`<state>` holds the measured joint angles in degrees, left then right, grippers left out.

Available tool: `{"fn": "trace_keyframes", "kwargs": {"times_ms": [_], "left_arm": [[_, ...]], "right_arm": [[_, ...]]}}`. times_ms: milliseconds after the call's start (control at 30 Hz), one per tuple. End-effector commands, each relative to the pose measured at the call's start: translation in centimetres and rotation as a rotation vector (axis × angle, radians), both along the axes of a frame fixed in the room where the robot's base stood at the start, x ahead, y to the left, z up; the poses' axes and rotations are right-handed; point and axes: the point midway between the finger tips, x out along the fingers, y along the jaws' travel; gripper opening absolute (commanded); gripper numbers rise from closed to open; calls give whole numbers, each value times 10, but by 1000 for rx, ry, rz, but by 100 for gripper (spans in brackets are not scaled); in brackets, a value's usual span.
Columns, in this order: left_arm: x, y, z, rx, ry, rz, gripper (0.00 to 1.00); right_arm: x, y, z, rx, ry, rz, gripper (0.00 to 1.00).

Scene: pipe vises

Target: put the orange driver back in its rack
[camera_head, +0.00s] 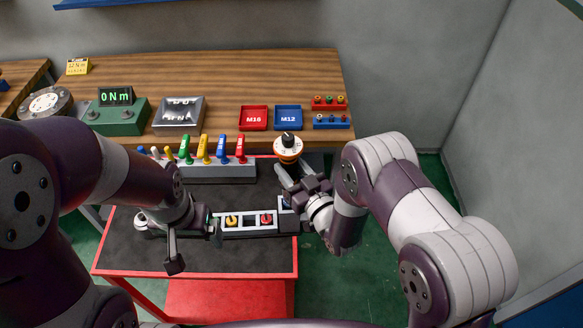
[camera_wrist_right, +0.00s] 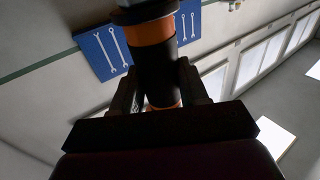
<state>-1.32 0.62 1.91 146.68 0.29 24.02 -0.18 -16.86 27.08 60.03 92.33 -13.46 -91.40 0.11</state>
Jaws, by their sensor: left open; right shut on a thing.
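The orange driver (camera_head: 288,150), an orange, white and black cylinder with a dark knob on top, is held upright in my right gripper (camera_head: 293,172), above the cart's right back corner. In the right wrist view its black and orange body (camera_wrist_right: 156,62) stands between the two fingers. A low rack (camera_head: 248,222) with light square bays lies on the cart, below and left of the driver. Two bays hold an orange-yellow piece (camera_head: 232,220) and a red piece (camera_head: 267,219). My left gripper (camera_head: 195,246) is open at the rack's left end, and my left arm hides part of that end.
A grey holder (camera_head: 225,173) with several coloured handles stands at the cart's back. The wooden bench (camera_head: 240,75) behind carries a green torque meter (camera_head: 117,115), a metal box (camera_head: 179,113), red (camera_head: 254,118) and blue (camera_head: 288,117) trays. The cart's dark front surface (camera_head: 235,258) is clear.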

Motion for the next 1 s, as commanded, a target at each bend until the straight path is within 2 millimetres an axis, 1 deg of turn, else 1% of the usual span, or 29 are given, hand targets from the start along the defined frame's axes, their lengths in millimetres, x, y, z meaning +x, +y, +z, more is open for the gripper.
{"fn": "trace_keyframes", "kwargs": {"times_ms": [1000], "left_arm": [[0,0,-12,0,0,0,88]], "right_arm": [[1,0,-11,2,-6,0,0]]}}
